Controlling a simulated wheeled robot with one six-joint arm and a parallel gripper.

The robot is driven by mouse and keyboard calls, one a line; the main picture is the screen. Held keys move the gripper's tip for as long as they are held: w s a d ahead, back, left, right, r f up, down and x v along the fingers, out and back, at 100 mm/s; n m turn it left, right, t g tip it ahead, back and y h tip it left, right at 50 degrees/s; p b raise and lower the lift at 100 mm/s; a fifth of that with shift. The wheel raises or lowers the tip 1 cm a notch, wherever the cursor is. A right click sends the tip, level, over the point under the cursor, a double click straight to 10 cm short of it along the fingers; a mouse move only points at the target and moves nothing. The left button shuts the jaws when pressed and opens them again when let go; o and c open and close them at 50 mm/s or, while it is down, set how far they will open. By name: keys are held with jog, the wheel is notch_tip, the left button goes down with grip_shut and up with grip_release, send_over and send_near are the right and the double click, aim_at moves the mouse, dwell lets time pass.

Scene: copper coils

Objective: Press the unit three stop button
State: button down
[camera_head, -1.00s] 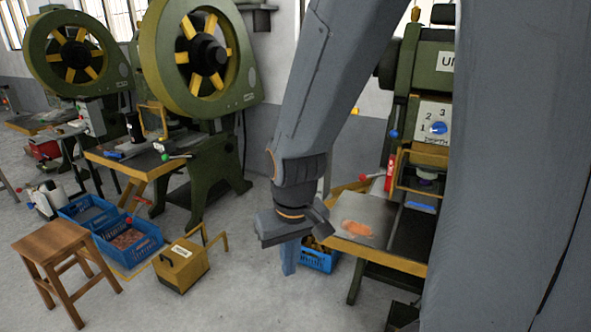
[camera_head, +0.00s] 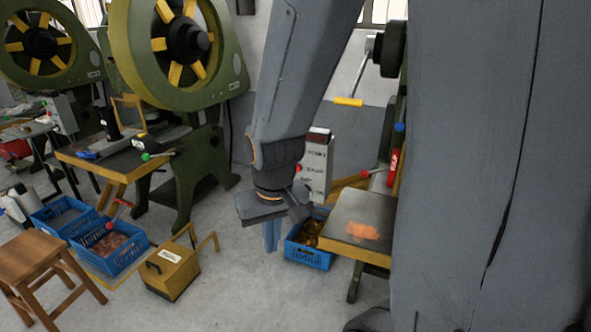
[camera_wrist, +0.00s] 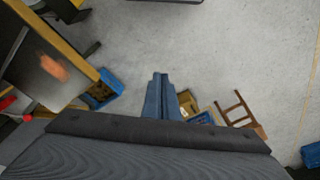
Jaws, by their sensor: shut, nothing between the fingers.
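A pale control box (camera_head: 316,168) with dark lettering stands behind my gripper, beside the right-hand machine. Its lettering is too small to read surely, and my arm hides part of its left side. A small red spot (camera_head: 299,168) shows at its left edge; I cannot tell whether it is the stop button. No unit number is readable. My gripper (camera_head: 271,248) points down, shut and empty, in front of and below the box, apart from it. In the wrist view its closed fingers (camera_wrist: 160,90) are above bare floor, touching nothing.
A work table (camera_head: 345,212) with an orange patch and a blue crate (camera_head: 308,256) stand right of my gripper. A yellow box (camera_head: 172,275), blue crates (camera_head: 112,262) and a wooden stool (camera_head: 45,255) stand left. Grey floor below is clear. My arm hides much of the right.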

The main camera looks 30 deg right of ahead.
jog(key=w+d+f+m+t+h, duration=0.1)
jog(key=w+d+f+m+t, duration=0.1)
jog(key=w+d+m, duration=0.3)
jog(key=w+d+f+m+t+h+p, duration=0.1)
jog(key=w+d+m+t, duration=0.4)
jog(key=w+m, duration=0.5)
jog(key=w+d+f+m+t+p, duration=0.1)
jog(key=w+d+f+m+t, duration=0.2)
jog(key=w+m, duration=0.5)
jog(key=shift+w+d+f+t+h, duration=0.4)
jog(key=shift+w+d+f, duration=0.15)
jog(key=shift+w+d, duration=0.95)
jog(key=shift+w+a, duration=0.1)
jog(key=shift+w, duration=0.1)
jog(key=w+d+b, duration=0.1)
jog(key=w+d, duration=0.4)
jog(key=d, duration=0.2)
jog(key=shift+w, duration=0.15)
jog(key=shift+w+d, duration=0.25)
jog(key=shift+w, duration=0.05)
